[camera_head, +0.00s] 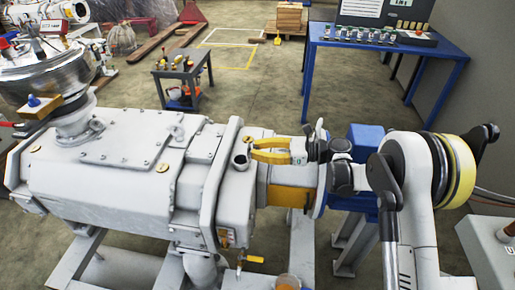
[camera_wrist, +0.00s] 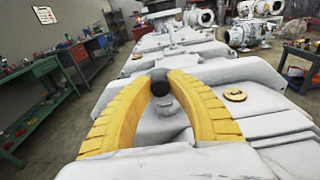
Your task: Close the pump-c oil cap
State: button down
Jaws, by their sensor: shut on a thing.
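The pump (camera_head: 120,200) is a large grey-white machine lying on a frame in the head view. A small grey round piece with a dark middle (camera_head: 240,162) stands up near its right end; it looks like the oil cap or its filler neck, and I cannot tell which. My gripper (camera_head: 253,150) reaches in from the right, its yellow fingers level and closed at this piece. In the wrist view my gripper (camera_wrist: 158,74) shows two curved yellow fingers nearly meeting at their tips, with a dark round shape (camera_wrist: 160,88) between them. The exact contact is partly hidden.
A blue table (camera_head: 390,48) with several small items stands at the back right. A small grey cart (camera_head: 182,75) is behind the pump. A metallic vessel (camera_head: 40,65) rises above the pump's left end. A green workbench (camera_wrist: 40,95) stands left in the wrist view.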

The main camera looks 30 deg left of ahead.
aim_at(248, 146)
jog(key=h+p, duration=0.1)
jog(key=a+h+p, duration=0.1)
jog(key=a+r+t+h+p, duration=0.1)
jog(key=shift+s+h+p, duration=0.35)
jog(key=shift+h+p, duration=0.05)
jog(key=h+p, duration=0.1)
jog(key=a+t+h+p, duration=0.1)
jog(key=shift+s+f+h, duration=0.1)
jog(key=shift+s+h, duration=0.05)
jog(key=shift+h, duration=0.15)
jog(key=h, duration=0.1)
jog(key=a+h+p, duration=0.1)
jog(key=shift+s+a+f+t+h, duration=0.2)
jog(key=shift+f+t+h, duration=0.1)
jog(key=shift+t, duration=0.1)
jog(key=h+p, duration=0.1)
jog(key=h, duration=0.1)
jog(key=a+f+t+h, duration=0.1)
jog(key=h, duration=0.1)
jog(key=shift+s+a+p, duration=0.15)
jog(key=shift+s+p, duration=0.05)
jog(key=shift+p, duration=0.15)
jog(key=shift+s+a+f+t+h, duration=0.1)
jog(key=shift+a+f+t+h, duration=0.15)
jog(key=shift+f+t+h, duration=0.45)
jog(key=shift+r+h, duration=0.15)
jog(key=shift+h, duration=0.15)
jog(key=c, duration=1.3)
grip_release()
jog(key=shift+o, duration=0.2)
